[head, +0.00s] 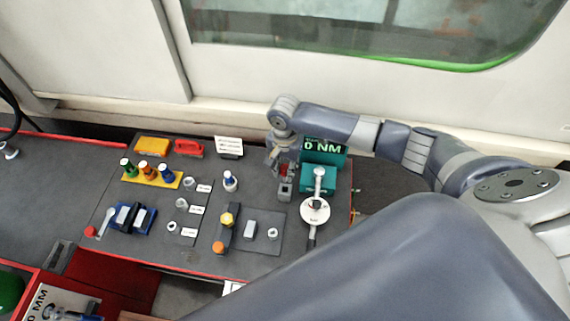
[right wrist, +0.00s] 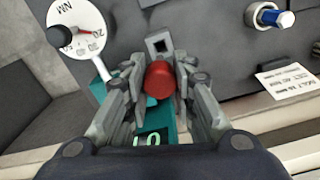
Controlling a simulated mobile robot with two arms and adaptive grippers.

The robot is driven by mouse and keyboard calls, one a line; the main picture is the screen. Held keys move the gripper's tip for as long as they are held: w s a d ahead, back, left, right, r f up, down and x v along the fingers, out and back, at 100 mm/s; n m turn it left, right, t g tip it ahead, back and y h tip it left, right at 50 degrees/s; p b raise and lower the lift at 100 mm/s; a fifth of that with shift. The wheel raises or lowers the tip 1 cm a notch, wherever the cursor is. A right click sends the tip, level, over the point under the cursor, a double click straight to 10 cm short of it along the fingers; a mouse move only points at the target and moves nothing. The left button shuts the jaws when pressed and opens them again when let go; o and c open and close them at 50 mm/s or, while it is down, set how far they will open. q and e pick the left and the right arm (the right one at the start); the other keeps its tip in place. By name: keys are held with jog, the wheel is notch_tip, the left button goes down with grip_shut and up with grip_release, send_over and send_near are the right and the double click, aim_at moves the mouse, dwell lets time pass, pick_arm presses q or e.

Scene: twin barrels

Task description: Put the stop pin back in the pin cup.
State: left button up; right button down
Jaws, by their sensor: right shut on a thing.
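My right gripper (head: 284,166) is above the back right of the grey bench, left of the teal torque tester (head: 320,178). In the right wrist view its fingers (right wrist: 160,85) are shut on a red round-headed piece, which I take for the stop pin (right wrist: 160,80). The pin's red also shows between the fingers in the head view (head: 287,168). The pin's lower end is hidden. Just past the red head is a small grey block with a dark square opening (right wrist: 159,44), which may be the pin cup; it also shows in the head view (head: 286,189). My left gripper is out of view.
A blue-topped piece (head: 230,180) stands in a metal ring left of the gripper. The round dial (head: 315,211) is at the right. A yellow rack (head: 151,179), blue tray (head: 128,218) and label cards fill the left. The window wall rises behind.

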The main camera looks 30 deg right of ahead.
aim_at(285, 181)
jog(key=shift+f+b, duration=0.85)
jog(key=shift+f, duration=1.4)
jog(key=shift+p, duration=0.55)
jog(key=shift+p, duration=0.45)
jog(key=shift+p, duration=0.4)
jog(key=shift+f+b, duration=1.5)
jog(key=shift+f, duration=1.4)
